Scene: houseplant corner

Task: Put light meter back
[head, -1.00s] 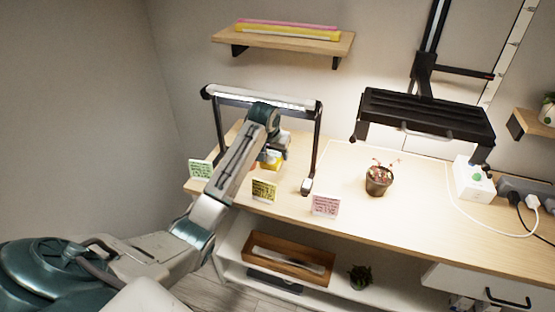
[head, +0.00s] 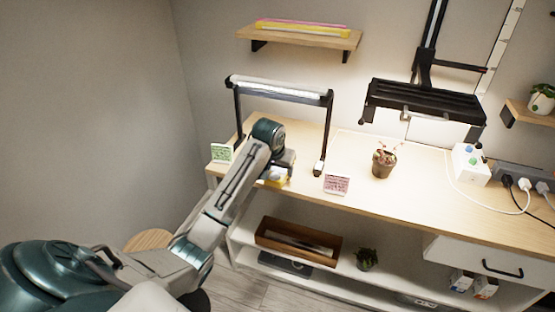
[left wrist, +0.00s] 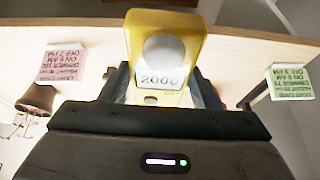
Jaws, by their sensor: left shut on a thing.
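The light meter is a yellow block with a pale round dome and a display reading 2000. In the left wrist view the light meter (left wrist: 186,45) stands between the fingers of my left gripper (left wrist: 160,88), which is shut on it. In the head view my left gripper (head: 279,174) is near the bench's front edge, in front of the left lamp frame. A yellow part of the meter (head: 276,183) shows below it; my wrist hides the rest. I cannot tell whether the meter touches the bench. My right gripper is out of view.
A green card (head: 221,154) and a pink card (head: 336,185) stand along the front edge of the bench (head: 425,200). A lit lamp frame (head: 275,91) arches over its left end. A potted plant (head: 382,167) stands right of it. The lower shelf holds a wooden box (head: 268,235).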

